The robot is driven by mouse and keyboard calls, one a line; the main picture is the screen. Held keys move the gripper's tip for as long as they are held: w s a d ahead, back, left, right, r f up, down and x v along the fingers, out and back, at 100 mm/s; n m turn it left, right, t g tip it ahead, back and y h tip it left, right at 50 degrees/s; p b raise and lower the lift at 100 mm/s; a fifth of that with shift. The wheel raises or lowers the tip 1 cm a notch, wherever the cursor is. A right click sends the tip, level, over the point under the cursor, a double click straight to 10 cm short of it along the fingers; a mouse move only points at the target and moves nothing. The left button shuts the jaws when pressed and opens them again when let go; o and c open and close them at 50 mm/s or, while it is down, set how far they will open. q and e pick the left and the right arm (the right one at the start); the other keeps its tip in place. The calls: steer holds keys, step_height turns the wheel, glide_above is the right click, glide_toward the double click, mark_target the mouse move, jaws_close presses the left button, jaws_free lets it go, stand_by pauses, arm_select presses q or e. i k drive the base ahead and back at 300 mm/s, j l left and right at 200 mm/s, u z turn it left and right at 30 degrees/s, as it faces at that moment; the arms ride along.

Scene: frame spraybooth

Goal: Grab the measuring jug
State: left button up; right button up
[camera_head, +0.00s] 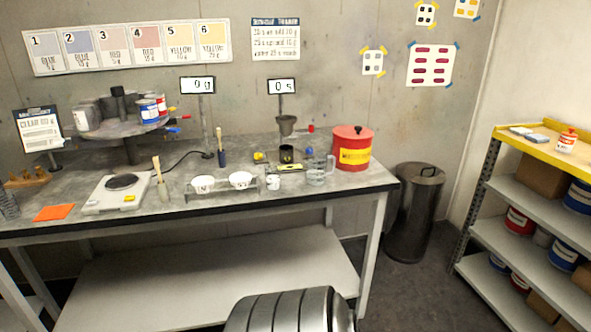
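The measuring jug (316,174) appears to be the clear vessel with a handle near the front right of the grey workbench (240,200). It stands upright, just left of a red can with a yellow label (352,148). A small white cup (273,182) stands to its left. Neither of my grippers shows in the head view, so nothing of mine is seen touching the jug.
White bowls (241,180) sit in a rack left of the jug, and a scale (118,192) stands farther left. A dark bin (416,215) stands right of the bench. Shelves with a yellow edge (519,143) stand at far right. A ribbed silvery shape fills the bottom centre.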

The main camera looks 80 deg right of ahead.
mark_target(316, 161)
steer(key=z, duration=2.9)
